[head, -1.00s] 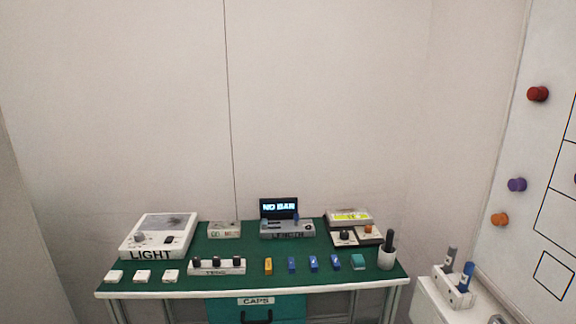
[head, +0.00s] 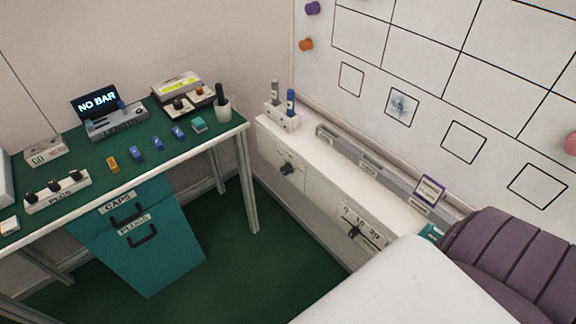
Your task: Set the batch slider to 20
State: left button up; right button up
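A white panel with a printed scale (head: 376,234) is on the front of the low white cabinet at the right; its small numbers seem to include 10 and 20. A dark knob (head: 354,232) sits at this scale, towards its left part. It looks like the batch slider, but no name is readable there and its exact setting is too small to tell. Neither of my grippers is in view.
The green-topped bench (head: 92,158) stands at the left, with a teal drawer unit (head: 160,262) below. Another dark knob (head: 288,168) is on the cabinet front. A purple ribbed shape (head: 515,262) and a white surface (head: 400,288) fill the lower right. The green floor between is clear.

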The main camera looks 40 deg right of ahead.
aim_at(354, 232)
jog(key=l+z, duration=0.15)
jog(key=z, duration=1.7)
